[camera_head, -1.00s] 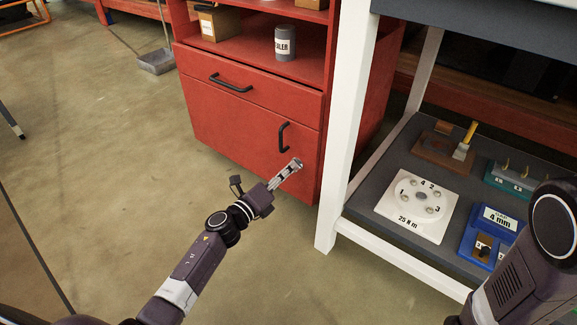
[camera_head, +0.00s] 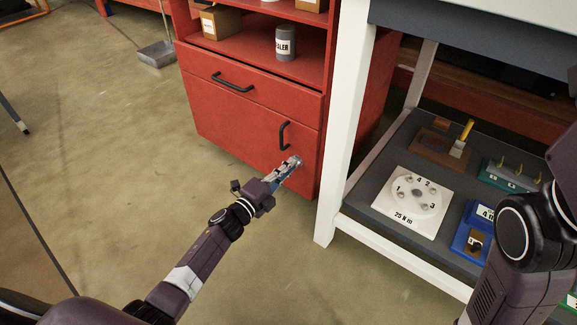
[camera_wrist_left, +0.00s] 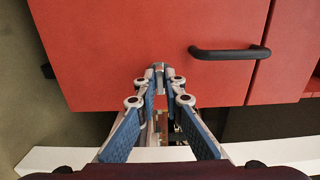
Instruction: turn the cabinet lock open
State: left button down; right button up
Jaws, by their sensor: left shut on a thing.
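The red cabinet (camera_head: 222,118) stands at the upper middle of the head view, its lower door (camera_head: 240,125) closed. The door front also fills the top of the left wrist view (camera_wrist_left: 110,45). My left gripper (camera_head: 295,161) reaches the door's lower right part, below the black vertical door handle (camera_head: 284,136). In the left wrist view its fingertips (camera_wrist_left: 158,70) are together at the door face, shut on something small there. The lock itself is hidden by the fingertips, so its turn cannot be read. My right gripper is not in view.
A white-legged bench (camera_head: 345,125) stands close to the right of the cabinet. Its dark lower shelf (camera_head: 385,207) holds a white numbered plate (camera_head: 405,215), a blue block (camera_head: 462,240) and other fixtures. Open floor (camera_head: 120,170) lies to the left.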

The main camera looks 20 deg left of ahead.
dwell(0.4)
pick_arm(q)
jog(key=c, duration=2)
grip_release()
jog(key=shift+c, duration=0.2)
jog(key=shift+s, duration=0.1)
jog(key=v, duration=1.2)
